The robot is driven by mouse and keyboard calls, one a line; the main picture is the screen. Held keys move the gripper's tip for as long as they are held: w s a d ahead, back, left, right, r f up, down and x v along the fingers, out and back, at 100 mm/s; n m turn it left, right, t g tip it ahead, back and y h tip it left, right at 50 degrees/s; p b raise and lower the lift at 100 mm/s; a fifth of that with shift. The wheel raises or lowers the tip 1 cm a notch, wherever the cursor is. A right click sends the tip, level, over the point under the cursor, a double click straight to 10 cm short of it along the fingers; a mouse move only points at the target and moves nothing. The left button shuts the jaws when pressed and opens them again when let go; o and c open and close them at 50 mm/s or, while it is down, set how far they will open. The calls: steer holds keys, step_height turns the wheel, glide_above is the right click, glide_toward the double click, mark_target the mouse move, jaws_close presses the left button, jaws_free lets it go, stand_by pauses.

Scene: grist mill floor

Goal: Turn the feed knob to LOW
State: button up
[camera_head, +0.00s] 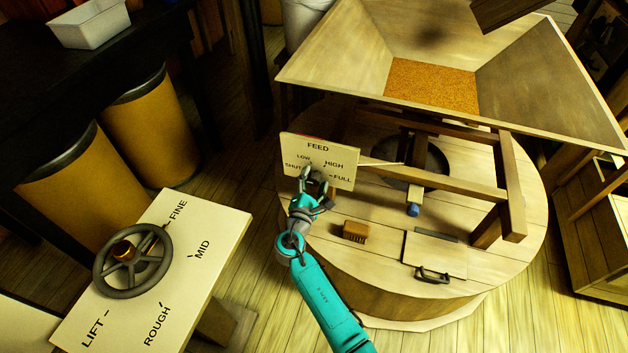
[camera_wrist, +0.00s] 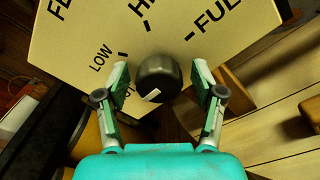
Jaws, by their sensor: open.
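The feed knob (camera_wrist: 158,74) is dark and round, on a cream panel (camera_wrist: 80,25) marked FEED, with LOW, HIGH, FULL and a partly hidden SHUT. A white mark on the knob shows on its lower left side in the wrist view, on the SHUT side rather than at LOW. My gripper (camera_wrist: 160,82) is open, with one finger on each side of the knob; I cannot tell whether either finger touches it. In the head view my gripper (camera_head: 314,182) is in front of the panel (camera_head: 345,150) and hides most of the knob.
A wooden hopper (camera_head: 520,85) stands above the round millstone casing (camera_head: 390,265). A brush (camera_head: 355,231) and a handled lid (camera_head: 440,255) lie on the casing. A handwheel (camera_head: 132,264) on a LIFT board (camera_head: 215,222) is at the lower left.

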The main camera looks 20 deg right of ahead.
steer(key=c, duration=1.1)
steer(key=shift+c, duration=0.2)
steer(key=shift+m, duration=0.4)
steer(key=m, duration=0.5)
steer(key=shift+m, duration=0.3)
steer(key=m, duration=0.5)
steer(key=shift+m+h, duration=0.3)
steer(key=shift+h, duration=0.1)
steer(key=o, duration=1.1)
